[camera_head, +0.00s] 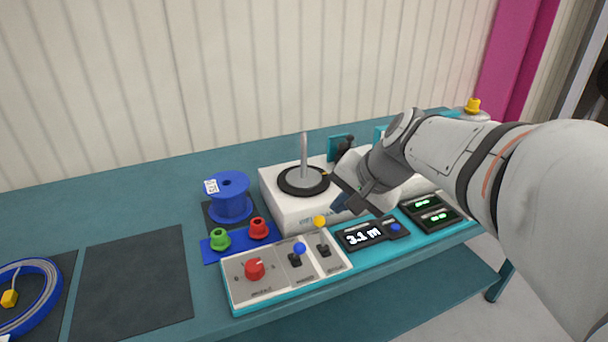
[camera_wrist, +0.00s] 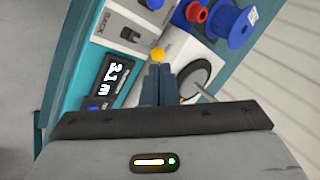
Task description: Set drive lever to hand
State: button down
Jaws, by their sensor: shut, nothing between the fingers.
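A light grey control panel (camera_head: 285,285) with a teal edge carries two ball-topped levers. One lever has a yellow ball (camera_head: 319,221) and the other, to its left, a blue ball (camera_head: 300,248). I cannot read which one is labelled drive. The yellow-ball lever stands taller in the head view. My gripper (camera_head: 340,204) is above and right of the yellow ball, beside the white machine. In the wrist view its fingers (camera_wrist: 157,84) are shut and empty, and their tips point at the yellow ball (camera_wrist: 158,54). Any contact is unclear. The blue ball (camera_wrist: 155,4) shows at the top edge.
A red knob (camera_head: 254,268) is left of the levers. A display reading 3.1 M (camera_head: 363,236) is to their right. Behind stands a white machine (camera_head: 285,208) with an upright spindle.

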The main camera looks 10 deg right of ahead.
jog(key=shift+v, duration=1.5)
